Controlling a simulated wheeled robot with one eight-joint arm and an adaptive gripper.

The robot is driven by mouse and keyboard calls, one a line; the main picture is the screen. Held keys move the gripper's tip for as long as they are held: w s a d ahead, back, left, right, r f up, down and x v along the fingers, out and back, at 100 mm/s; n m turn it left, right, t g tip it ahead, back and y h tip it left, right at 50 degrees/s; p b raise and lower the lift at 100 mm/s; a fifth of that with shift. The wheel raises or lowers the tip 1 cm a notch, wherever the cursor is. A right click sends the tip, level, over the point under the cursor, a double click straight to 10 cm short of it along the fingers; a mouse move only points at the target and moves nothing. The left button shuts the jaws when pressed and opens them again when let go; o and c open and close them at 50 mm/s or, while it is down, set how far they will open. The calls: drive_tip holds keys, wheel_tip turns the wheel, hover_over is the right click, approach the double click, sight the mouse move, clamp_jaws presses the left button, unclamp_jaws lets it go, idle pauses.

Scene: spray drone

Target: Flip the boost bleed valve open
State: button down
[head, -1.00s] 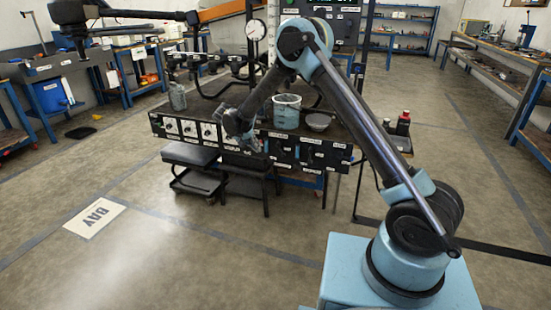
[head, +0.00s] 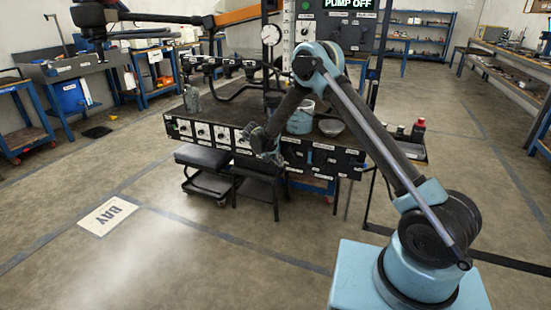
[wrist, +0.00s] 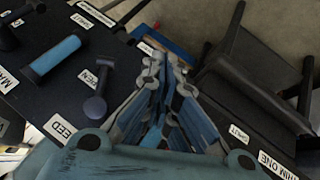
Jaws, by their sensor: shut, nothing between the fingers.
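My gripper (head: 268,152) is at the front panel (head: 188,131) of the workbench in the head view. In the wrist view, its fingers (wrist: 166,100) are shut and empty, close above the dark panel. A purple-grey lever (wrist: 97,103) stands just left of the fingers, apart from them in the picture. A label partly reading "EED" (wrist: 60,128) lies beside it, and a partly covered label ending in "EN" is by its upper end. A "SHUT" label (wrist: 238,133) is right of the fingers. I cannot tell for sure that this lever is the boost bleed valve.
A blue handle (wrist: 55,60) sits left of the lever. Dark stools (head: 257,184) stand below the panel; a black frame also shows in the wrist view (wrist: 245,75). A bucket (head: 300,121) and bowl (head: 331,127) are on the bench. Floor in front is open.

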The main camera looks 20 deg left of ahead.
drive_tip(key=shift+w+d+r, duration=0.1)
drive_tip(key=shift+w+d, duration=0.15)
drive_tip(key=shift+d, duration=0.7)
drive_tip(key=shift+w+d+r, duration=0.1)
drive_tip(key=shift+w+d, duration=0.1)
drive_tip(key=shift+d, duration=0.75)
drive_tip(key=shift+d, duration=0.1)
